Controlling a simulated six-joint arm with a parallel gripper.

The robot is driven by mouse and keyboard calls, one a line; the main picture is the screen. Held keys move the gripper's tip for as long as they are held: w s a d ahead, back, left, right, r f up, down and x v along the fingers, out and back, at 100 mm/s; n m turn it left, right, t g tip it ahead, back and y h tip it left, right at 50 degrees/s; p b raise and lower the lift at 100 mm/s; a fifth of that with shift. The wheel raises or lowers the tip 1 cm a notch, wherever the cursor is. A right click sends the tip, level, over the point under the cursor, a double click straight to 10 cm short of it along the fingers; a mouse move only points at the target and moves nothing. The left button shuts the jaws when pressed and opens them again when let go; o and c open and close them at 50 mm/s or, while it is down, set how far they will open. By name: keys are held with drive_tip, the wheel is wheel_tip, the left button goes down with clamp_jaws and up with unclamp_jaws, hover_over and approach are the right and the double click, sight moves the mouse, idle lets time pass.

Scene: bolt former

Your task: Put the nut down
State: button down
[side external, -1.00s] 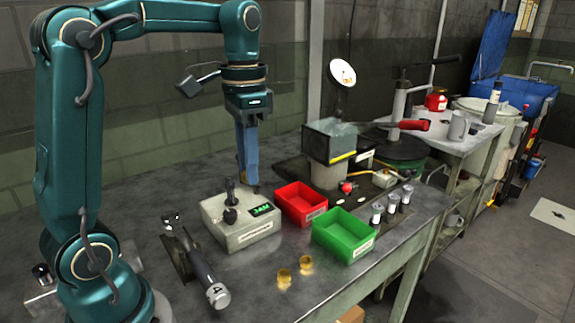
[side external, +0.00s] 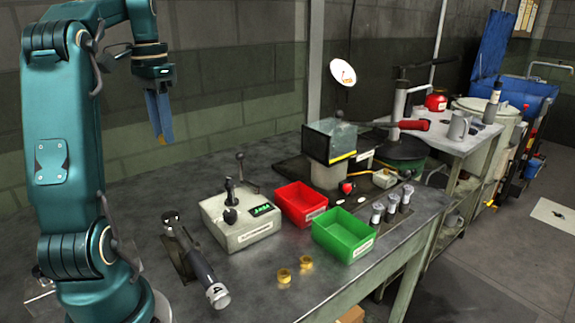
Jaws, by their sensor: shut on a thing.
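My gripper (side external: 160,118), with blue fingers pointing down, is in the air over the back left of the bench, left of the white control box (side external: 240,222). It is shut on the nut (side external: 162,139), which shows only as a small brownish bit at the fingertips. Its shape is too small to make out. The nut is clear of the bench top (side external: 225,285). Two brass rings (side external: 284,276) (side external: 305,262) lie near the bench's front edge, well away from the gripper.
A red bin (side external: 302,204) and a green bin (side external: 344,234) stand right of the control box. A dark-handled tool (side external: 202,270) lies in front left. Several small grey-capped pieces (side external: 391,203) stand beside the green bin. A guarded machine (side external: 331,142) stands behind. The back left bench is clear.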

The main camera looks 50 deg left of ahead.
drive_tip(key=shift+w, duration=0.1)
drive_tip(key=w+d+f, duration=0.1)
drive_tip(key=w+f, duration=0.1)
drive_tip(key=w, duration=0.1)
drive_tip(key=w+d+f, duration=0.2)
drive_tip(key=w, duration=0.1)
drive_tip(key=w+d+f, duration=0.2)
drive_tip(key=w+f, duration=0.1)
drive_tip(key=w, duration=0.1)
drive_tip(key=shift+w+d, duration=0.1)
drive_tip(key=shift+d, duration=0.15)
drive_tip(key=shift+f, duration=1.85)
drive_tip(key=c, duration=0.7)
unclamp_jaws()
drive_tip(key=shift+o, duration=0.2)
